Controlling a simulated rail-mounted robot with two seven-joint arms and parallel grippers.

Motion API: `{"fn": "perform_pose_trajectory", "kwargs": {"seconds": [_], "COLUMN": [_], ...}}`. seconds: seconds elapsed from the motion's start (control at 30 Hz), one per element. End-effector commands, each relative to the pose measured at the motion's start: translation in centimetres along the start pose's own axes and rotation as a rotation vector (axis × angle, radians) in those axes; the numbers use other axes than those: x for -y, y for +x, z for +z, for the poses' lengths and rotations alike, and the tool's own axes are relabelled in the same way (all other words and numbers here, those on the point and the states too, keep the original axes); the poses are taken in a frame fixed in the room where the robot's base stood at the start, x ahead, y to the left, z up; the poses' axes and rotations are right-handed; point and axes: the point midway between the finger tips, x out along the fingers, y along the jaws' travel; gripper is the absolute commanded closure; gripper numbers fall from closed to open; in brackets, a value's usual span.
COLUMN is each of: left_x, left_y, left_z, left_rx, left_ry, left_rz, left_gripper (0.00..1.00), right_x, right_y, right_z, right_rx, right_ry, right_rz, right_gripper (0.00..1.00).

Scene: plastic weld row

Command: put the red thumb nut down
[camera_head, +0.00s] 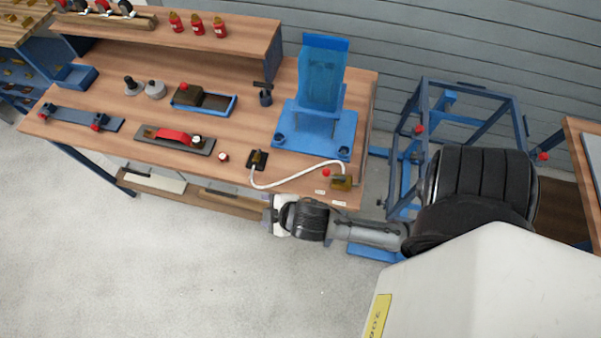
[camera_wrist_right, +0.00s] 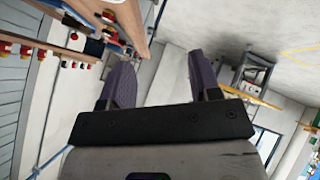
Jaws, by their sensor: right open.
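A small red piece with a pale top (camera_head: 223,157), which looks like the red thumb nut, sits on the wooden bench (camera_head: 240,190) near its front edge. It stands apart, right of a grey plate with a red handle (camera_head: 172,137). My right gripper (camera_head: 272,215) is just off the bench's front edge, below and right of the red piece. In the right wrist view its two purple-grey fingers (camera_wrist_right: 160,82) are wide apart with nothing between them. My left gripper is not in view.
A blue fixture (camera_head: 317,110) stands at the bench's right end. A white cable (camera_head: 290,184) curves along the front edge to a brass-coloured block (camera_head: 341,182). A blue tray (camera_head: 205,100) lies farther back. A blue frame stand (camera_head: 455,110) is right of the bench. The floor in front is clear.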

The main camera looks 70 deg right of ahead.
Motion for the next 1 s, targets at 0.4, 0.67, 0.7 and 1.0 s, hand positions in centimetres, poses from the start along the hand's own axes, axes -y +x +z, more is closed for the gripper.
{"fn": "perform_pose_trajectory", "kwargs": {"seconds": [0.4, 0.67, 0.7, 1.0], "left_x": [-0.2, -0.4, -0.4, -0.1], "left_y": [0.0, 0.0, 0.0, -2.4], "left_z": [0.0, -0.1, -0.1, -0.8], "left_rx": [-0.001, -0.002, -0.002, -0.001], "left_ry": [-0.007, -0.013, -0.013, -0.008], "left_rz": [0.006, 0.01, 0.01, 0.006], "left_gripper": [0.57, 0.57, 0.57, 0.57], "right_x": [5.5, 5.6, 5.6, 4.5], "right_y": [-6.1, -6.2, -6.2, -7.9], "right_z": [8.2, 8.3, 8.3, 6.9], "right_rx": [0.405, 0.412, 0.412, 0.411], "right_ry": [0.373, 0.378, 0.377, 0.375], "right_rz": [-0.302, -0.306, -0.306, -0.305], "right_gripper": [0.43, 0.43, 0.43, 0.43]}}
